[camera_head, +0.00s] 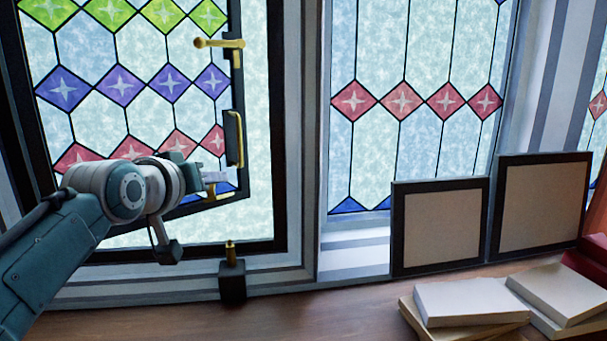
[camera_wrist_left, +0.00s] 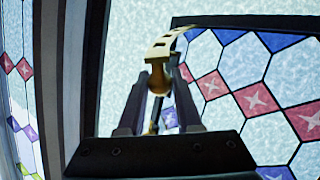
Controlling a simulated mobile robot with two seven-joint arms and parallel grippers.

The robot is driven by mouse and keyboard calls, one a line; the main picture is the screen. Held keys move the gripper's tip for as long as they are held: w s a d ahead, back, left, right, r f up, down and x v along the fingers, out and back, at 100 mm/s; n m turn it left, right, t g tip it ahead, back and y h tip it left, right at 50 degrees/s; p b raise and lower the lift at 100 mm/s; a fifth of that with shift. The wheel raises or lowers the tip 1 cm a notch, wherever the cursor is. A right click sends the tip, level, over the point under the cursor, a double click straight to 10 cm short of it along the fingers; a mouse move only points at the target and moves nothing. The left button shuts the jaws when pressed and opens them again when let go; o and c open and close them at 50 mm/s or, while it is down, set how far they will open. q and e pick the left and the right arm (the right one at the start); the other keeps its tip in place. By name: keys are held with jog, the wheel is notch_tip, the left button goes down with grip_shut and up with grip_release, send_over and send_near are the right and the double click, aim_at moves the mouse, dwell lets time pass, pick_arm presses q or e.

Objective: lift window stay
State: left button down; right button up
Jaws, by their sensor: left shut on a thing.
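The window stay (camera_wrist_left: 165,45) is a curved brass bar with slots and a knob-like end. In the left wrist view its end sits between the fingers of my left gripper (camera_wrist_left: 160,95), which is shut on it. In the head view my left gripper (camera_head: 212,178) is at the lower right corner of the leaded casement, and a little of the brass stay (camera_head: 215,191) shows just below it. A brass pin on a black block (camera_head: 231,280) stands below, on the sill, apart from the gripper. My right gripper is not in view.
The casement (camera_head: 130,85) stands ajar, with a brass handle (camera_head: 219,43) and a brass fitting (camera_head: 238,140) on its black edge. Two framed boards (camera_head: 440,226) lean at the right. Several books (camera_head: 470,301) lie on the wooden surface, which is clear at front left.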

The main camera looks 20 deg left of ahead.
pick_arm(q)
jog(key=c, duration=0.6)
grip_release()
jog(key=b+v, duration=0.2)
jog(key=v, duration=0.8)
